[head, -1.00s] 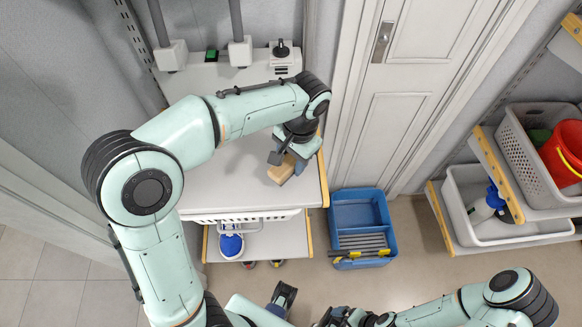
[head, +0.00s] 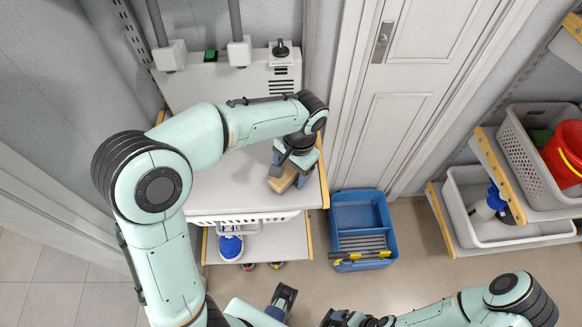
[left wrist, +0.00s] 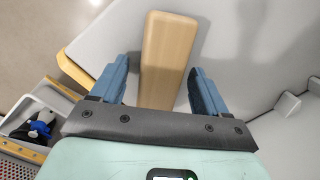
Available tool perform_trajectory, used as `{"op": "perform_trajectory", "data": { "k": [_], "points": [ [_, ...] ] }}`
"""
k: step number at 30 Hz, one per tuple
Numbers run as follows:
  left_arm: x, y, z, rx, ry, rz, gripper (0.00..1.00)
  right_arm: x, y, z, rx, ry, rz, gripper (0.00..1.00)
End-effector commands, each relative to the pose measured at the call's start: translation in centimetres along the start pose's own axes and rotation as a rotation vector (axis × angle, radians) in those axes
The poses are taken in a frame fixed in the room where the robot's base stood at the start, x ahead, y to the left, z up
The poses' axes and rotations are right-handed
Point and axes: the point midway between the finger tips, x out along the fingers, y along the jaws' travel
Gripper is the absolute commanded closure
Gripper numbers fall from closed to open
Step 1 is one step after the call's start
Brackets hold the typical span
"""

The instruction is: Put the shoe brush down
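The shoe brush (head: 283,181) shows as a tan wooden block at the front right of the grey worktop (head: 235,190). In the left wrist view the brush (left wrist: 166,50) lies lengthwise between the two blue fingers of my left gripper (left wrist: 160,88). The fingers are apart, with a clear gap on the brush's left side and a narrow one, if any, on its right. In the head view my left gripper (head: 291,174) is right over the brush and hides part of it. Bristles are not visible. My right gripper (head: 332,318) is partly cut off at the bottom edge.
A blue crate (head: 361,261) stands on the floor right of the worktop. A lower shelf (head: 275,240) holds a blue-and-white shoe (head: 230,245). A grey control box (head: 284,75) stands behind. Bare worktop lies left of the brush.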

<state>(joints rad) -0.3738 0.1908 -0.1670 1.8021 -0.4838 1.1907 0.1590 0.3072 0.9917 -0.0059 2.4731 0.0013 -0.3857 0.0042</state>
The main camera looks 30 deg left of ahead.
Motion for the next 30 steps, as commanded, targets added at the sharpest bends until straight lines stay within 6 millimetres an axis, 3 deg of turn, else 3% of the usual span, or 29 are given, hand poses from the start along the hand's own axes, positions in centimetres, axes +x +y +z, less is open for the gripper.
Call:
{"op": "perform_trajectory", "data": {
  "k": [5, 8, 21, 30],
  "points": [
    [-0.7, 0.0, 0.0, 0.000, 0.002, 0.000, 0.25, -0.3, -0.1, 0.0, 0.000, 0.001, 0.000, 0.00],
    [-2.1, 0.0, -0.1, 0.001, 0.005, 0.000, 0.25, -0.5, -0.2, -0.1, -0.001, 0.002, -0.001, 0.00],
    [-10.9, 0.0, -0.1, 0.001, 0.003, 0.000, 0.25, -2.3, -0.9, -0.3, -0.003, 0.009, -0.003, 0.00],
    [-12.4, 0.0, 0.0, 0.000, 0.000, 0.000, 0.25, -2.5, -1.0, -0.4, -0.004, 0.010, -0.004, 0.00]
  ]
}}
